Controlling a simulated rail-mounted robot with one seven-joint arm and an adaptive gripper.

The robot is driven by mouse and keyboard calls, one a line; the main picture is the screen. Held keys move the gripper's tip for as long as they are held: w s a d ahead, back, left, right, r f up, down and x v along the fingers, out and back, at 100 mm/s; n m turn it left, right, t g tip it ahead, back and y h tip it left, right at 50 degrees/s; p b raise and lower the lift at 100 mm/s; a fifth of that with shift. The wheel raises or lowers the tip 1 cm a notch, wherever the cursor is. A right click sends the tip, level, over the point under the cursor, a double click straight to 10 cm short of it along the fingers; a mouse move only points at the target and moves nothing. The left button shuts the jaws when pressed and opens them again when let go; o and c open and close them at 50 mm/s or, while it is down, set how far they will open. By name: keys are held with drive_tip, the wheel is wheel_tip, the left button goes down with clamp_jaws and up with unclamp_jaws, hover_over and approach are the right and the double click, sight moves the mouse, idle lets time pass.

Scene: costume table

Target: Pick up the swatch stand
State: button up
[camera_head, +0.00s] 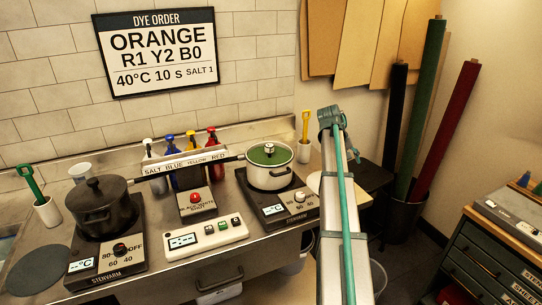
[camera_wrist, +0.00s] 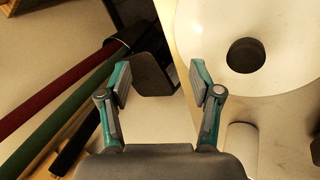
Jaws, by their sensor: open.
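I cannot make out with certainty which thing is the swatch stand. A dark flat panel with rounded corners (camera_wrist: 155,74) shows just beyond my fingertips in the wrist view, apart from them. A dark flat surface (camera_head: 369,174), partly hidden by my arm, shows right of the counter in the head view; I cannot tell if it is the same thing. My gripper (camera_wrist: 163,88) is open and empty, its two teal-and-grey fingers wide apart. In the head view my gripper (camera_head: 332,115) is raised at the counter's right end, near the wall.
A lidded white pot (camera_head: 284,172) and a dark pot (camera_head: 95,212) stand on hot plates. Fabric rolls (camera_head: 448,130) lean in the right corner. A drawer cabinet (camera_head: 478,262) is at right. A large white round thing with a dark spot (camera_wrist: 290,65) is right of my fingers.

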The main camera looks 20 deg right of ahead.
drive_tip(key=w+a+r+n+t+y+p, duration=0.1)
drive_tip(key=w+a+r+n+y, duration=0.15)
drive_tip(key=a+r, duration=0.35)
drive_tip(key=w+a+r+n+t+y+p, duration=0.15)
drive_tip(key=w+a+r, duration=0.25)
drive_tip(key=a, duration=0.4)
wheel_tip(320, 180, up, 8)
drive_tip(key=n+y+p, duration=0.2)
drive_tip(key=n, duration=0.2)
hover_over(270, 145)
drive_tip(key=shift+s+d+f, duration=0.1)
drive_tip(key=shift+s+f, duration=0.1)
drive_tip(key=shift+s, duration=0.2)
drive_tip(key=shift+a+f, duration=0.15)
drive_tip(key=shift+a, duration=0.05)
drive_tip(key=f, duration=0.1)
drive_tip(key=f+p, duration=0.1)
drive_tip(key=f, duration=0.3)
drive_tip(key=shift+w+f+p, duration=0.15)
drive_tip(key=shift+w+p, duration=0.15)
drive_tip(key=shift+p, duration=0.05)
drive_tip(key=shift+w+f+p, duration=0.1)
drive_tip(key=shift+f+p, duration=1)
drive_tip(key=shift+f, duration=1.45)
clamp_jaws()
